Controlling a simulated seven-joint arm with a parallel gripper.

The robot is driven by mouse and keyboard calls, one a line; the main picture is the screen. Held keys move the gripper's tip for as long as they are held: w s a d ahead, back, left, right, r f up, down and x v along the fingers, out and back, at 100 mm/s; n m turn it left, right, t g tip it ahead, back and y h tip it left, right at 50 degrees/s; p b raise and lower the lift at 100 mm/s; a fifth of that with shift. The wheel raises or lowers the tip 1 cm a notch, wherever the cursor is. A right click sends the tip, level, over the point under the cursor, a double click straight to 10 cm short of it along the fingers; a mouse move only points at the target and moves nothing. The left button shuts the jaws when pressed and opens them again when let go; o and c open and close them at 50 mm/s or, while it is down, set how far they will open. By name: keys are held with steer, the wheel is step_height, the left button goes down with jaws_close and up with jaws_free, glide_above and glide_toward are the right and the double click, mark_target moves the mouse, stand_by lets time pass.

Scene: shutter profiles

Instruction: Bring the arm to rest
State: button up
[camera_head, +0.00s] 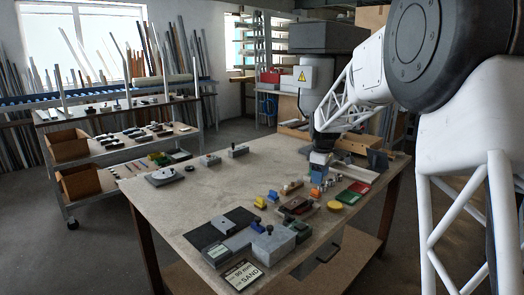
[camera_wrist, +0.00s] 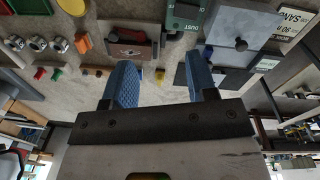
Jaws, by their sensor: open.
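My gripper (camera_head: 318,174) is over the back right part of the worktable (camera_head: 215,190), at the end of my white lattice arm. In the wrist view my gripper (camera_wrist: 161,76) shows two blue textured fingers set wide apart. Bare tabletop and a small dark piece lie beyond the gap, and nothing is held. In the head view the fingertips are close above small parts on the table. I cannot tell whether they touch anything there.
A grey block (camera_head: 273,244) and a sign reading SAND (camera_head: 242,274) are at the front. The table's left middle is mostly clear.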

steer(key=s+a+r+m+t, duration=0.1)
steer(key=s+r+m, duration=0.2)
steer(key=s, duration=1.2)
steer(key=s+r+m, duration=0.4)
steer(key=s, duration=1)
steer(key=s+f+m, duration=0.2)
steer(key=s+f, duration=0.1)
steer(key=s, duration=0.9)
steer(key=s+f+m+t, duration=0.1)
steer(key=s+f+m, duration=0.2)
steer(key=s, duration=0.9)
steer(key=shift+a+f, duration=0.3)
steer(key=shift+a, duration=0.1)
